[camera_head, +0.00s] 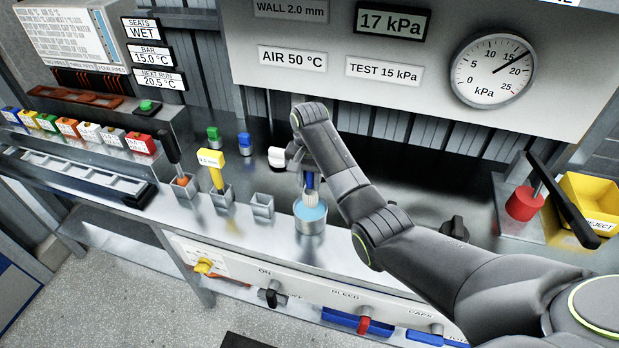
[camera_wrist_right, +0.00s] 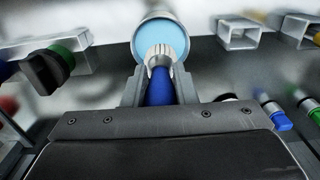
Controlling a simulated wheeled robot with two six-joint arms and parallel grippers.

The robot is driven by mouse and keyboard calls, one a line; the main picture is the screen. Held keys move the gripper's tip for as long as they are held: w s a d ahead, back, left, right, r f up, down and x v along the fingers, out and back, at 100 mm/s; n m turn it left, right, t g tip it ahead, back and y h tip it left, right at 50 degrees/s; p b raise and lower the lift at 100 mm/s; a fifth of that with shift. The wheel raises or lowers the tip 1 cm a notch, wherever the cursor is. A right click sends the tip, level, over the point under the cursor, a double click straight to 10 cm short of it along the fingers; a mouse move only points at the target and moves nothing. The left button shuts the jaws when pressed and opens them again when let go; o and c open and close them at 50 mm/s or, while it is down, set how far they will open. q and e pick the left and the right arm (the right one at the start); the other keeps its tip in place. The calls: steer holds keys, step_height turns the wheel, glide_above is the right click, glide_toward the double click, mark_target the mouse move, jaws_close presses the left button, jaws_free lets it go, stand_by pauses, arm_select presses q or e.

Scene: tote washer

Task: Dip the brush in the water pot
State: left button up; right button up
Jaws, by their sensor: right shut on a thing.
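The water pot (camera_head: 311,222) is a small metal cup with light blue water, standing on the metal bench in the middle of the head view. The brush (camera_head: 311,196) has a blue handle and pale bristles, and points down. My right gripper (camera_head: 300,168) is shut on its handle. In the right wrist view the gripper (camera_wrist_right: 157,92) holds the blue handle of the brush (camera_wrist_right: 159,62), and the bristles overlap the water in the pot (camera_wrist_right: 172,32). I cannot tell whether the bristle tips touch the water. My left gripper is not in view.
An empty square metal holder (camera_head: 262,207) stands left of the pot, with a yellow-tagged tool (camera_head: 213,170) in another holder. Green (camera_head: 213,136) and blue (camera_head: 245,142) capped pieces stand behind.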

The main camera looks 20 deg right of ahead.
mark_target(310, 197)
steer(key=shift+f+b, duration=1.4)
steer(key=shift+f, duration=2)
step_height(310, 197, up, 3)
steer(key=p, duration=0.3)
steer(key=shift+r+p, duration=0.15)
steer(key=shift+p, duration=0.2)
steer(key=shift+r+p, duration=0.45)
steer(key=shift+r, duration=3.5)
steer(key=shift+f, duration=0.1)
